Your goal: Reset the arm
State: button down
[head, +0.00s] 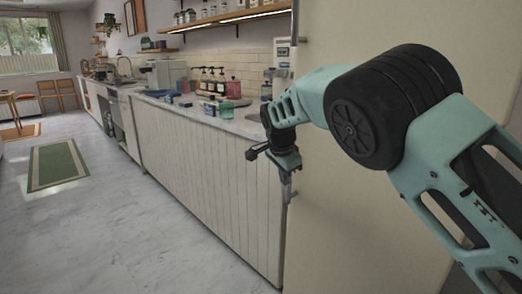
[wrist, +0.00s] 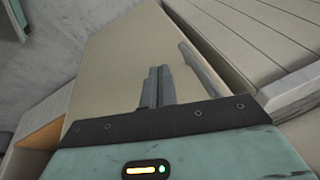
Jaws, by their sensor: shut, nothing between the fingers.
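My arm crosses the right side of the head view. My gripper (head: 287,192) hangs with its fingers downward in front of the near end of the counter, beside a tall cream panel (head: 360,215). In the wrist view my gripper (wrist: 157,72) has its two grey fingers pressed together, with nothing between them. A grey bar-like handle (wrist: 205,75) on a cream surface shows just right of the fingers. I cannot tell whether the fingers touch it.
A long counter (head: 190,170) runs away to the back left, with bottles (head: 212,82) and small items on top. A wall shelf (head: 225,18) hangs above. The grey floor (head: 110,230) left of the counter is clear, apart from a green mat (head: 57,163).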

jog(key=s+d+r+n+g+y+p, duration=0.15)
jog(key=s+d+n, duration=0.25)
jog(key=s+n, duration=1.25)
jog(key=s+d+n+g+y, duration=0.1)
jog(key=s+d+n+g, duration=0.2)
jog(key=s, duration=2.7)
notch_tip(320, 180, up, 13)
jog(key=p, duration=1.2)
jog(key=shift+w+d+t, duration=0.2)
jog(key=shift+d+t, duration=0.05)
jog(key=shift+t, duration=0.2)
